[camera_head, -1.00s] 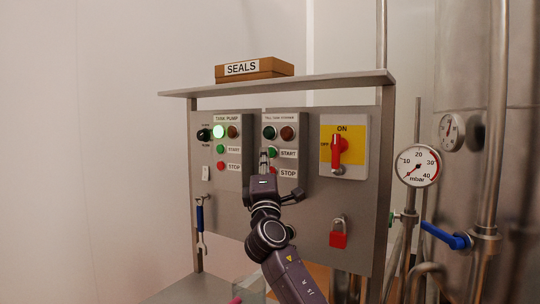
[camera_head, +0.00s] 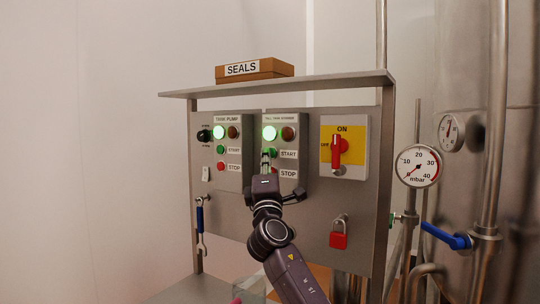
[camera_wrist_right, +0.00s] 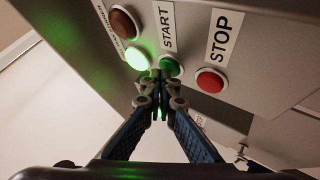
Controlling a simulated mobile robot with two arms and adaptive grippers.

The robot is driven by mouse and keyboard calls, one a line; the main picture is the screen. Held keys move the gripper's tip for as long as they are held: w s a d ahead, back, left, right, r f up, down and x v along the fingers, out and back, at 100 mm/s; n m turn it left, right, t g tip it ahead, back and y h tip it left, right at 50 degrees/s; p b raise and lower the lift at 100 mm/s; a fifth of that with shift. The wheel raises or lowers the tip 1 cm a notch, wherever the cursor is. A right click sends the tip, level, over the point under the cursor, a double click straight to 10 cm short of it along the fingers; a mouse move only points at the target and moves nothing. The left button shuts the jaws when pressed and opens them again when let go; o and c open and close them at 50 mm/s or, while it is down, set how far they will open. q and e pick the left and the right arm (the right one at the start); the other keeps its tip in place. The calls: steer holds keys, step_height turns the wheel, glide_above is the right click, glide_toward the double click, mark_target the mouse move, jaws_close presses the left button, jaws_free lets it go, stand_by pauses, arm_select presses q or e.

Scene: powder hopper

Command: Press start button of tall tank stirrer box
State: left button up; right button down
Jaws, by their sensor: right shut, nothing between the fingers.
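The tall tank stirrer box (camera_head: 297,140) is the right one of two grey boxes on the panel. Its green lamp (camera_head: 269,133) is lit, beside a dark brown lamp (camera_head: 287,133). My right gripper (camera_head: 266,160) is shut and empty, its tips at the green start button (camera_head: 273,152). In the right wrist view the fingertips (camera_wrist_right: 160,77) overlap the edge of the green start button (camera_wrist_right: 171,67); I cannot tell whether they touch it. My left gripper is not in view.
The tank pump box (camera_head: 227,158) is at left, its green lamp lit. A red-handled switch (camera_head: 338,150) and a red padlock (camera_head: 338,240) are at right. A shelf (camera_head: 290,83) with a SEALS box (camera_head: 253,69) overhangs the panel. Pipes and gauges stand further right.

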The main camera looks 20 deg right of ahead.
steer(key=shift+w+d, duration=0.1)
stand_by(0.5)
steer(key=shift+s+a, duration=0.55)
steer(key=shift+a, duration=0.1)
steer(key=s+a, duration=0.1)
steer(key=a, duration=0.1)
steer(key=s+a+p, duration=0.1)
steer(key=s+a, duration=0.1)
steer(key=shift+d+f, duration=0.1)
stand_by(0.8)
